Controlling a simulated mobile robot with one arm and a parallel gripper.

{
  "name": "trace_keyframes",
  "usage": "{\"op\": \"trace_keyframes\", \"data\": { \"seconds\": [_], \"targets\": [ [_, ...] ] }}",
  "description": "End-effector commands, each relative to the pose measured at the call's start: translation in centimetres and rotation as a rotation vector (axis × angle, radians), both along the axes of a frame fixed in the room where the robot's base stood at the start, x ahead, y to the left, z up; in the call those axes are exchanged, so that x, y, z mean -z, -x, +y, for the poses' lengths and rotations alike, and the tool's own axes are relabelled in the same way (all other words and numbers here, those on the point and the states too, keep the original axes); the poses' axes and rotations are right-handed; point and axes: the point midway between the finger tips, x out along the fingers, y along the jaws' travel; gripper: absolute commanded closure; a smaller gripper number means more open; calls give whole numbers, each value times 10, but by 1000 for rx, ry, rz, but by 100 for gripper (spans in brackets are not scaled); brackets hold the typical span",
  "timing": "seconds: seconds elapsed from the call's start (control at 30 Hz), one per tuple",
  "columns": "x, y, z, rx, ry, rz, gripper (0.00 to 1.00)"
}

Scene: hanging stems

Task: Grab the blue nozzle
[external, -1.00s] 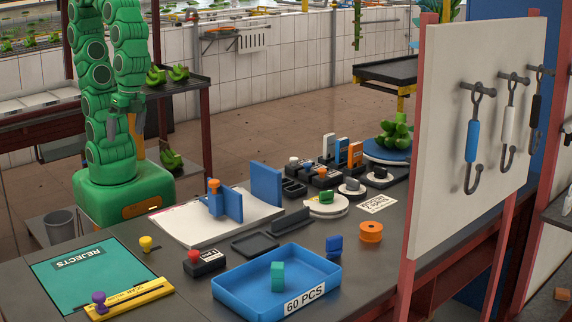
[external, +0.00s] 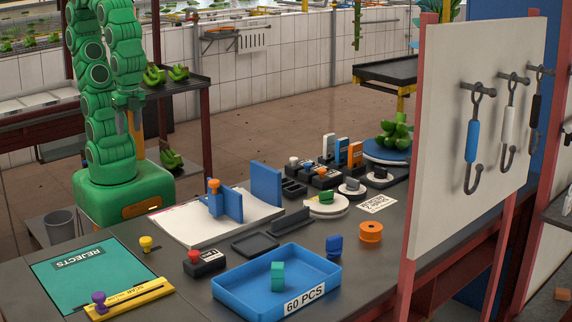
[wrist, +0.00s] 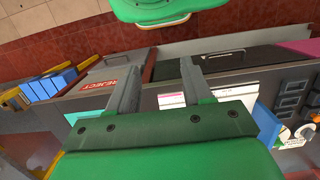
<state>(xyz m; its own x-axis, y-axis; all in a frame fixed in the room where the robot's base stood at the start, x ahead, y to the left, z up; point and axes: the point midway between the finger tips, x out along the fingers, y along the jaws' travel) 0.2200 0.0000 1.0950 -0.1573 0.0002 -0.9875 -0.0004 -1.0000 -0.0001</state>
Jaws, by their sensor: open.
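A stem with a blue sleeve (external: 472,141) hangs from a peg on the upright white board at the right in the external view. It is the blue hanging piece that best fits the blue nozzle. A small hook shows at its lower end. My gripper (external: 132,128) is at the far left beside my green arm, pointing down, well away from the board. In the wrist view my gripper (wrist: 159,72) is open, its two grey fingers apart with nothing between them. The hanging stem does not clearly show in the wrist view.
A white-sleeved stem (external: 508,126) and a black one (external: 536,108) hang beside the blue one. The workbench between my arm and the board holds a blue tray (external: 232,299), a blue upright plate (external: 266,184) and an orange ring (external: 371,232). Open floor lies behind.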

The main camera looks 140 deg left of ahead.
Motion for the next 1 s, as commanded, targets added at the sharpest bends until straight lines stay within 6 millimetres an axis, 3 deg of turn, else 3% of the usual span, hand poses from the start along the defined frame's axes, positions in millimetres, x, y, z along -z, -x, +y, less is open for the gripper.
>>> {"op": "trace_keyframes", "data": {
  "seconds": [0.13,0.27,1.0],
  "targets": [
    [0,-6,4,13,-12,4,50],
    [-3,-24,16,55,-46,11,50],
    [-10,-178,103,439,-327,124,50]
  ]
}}
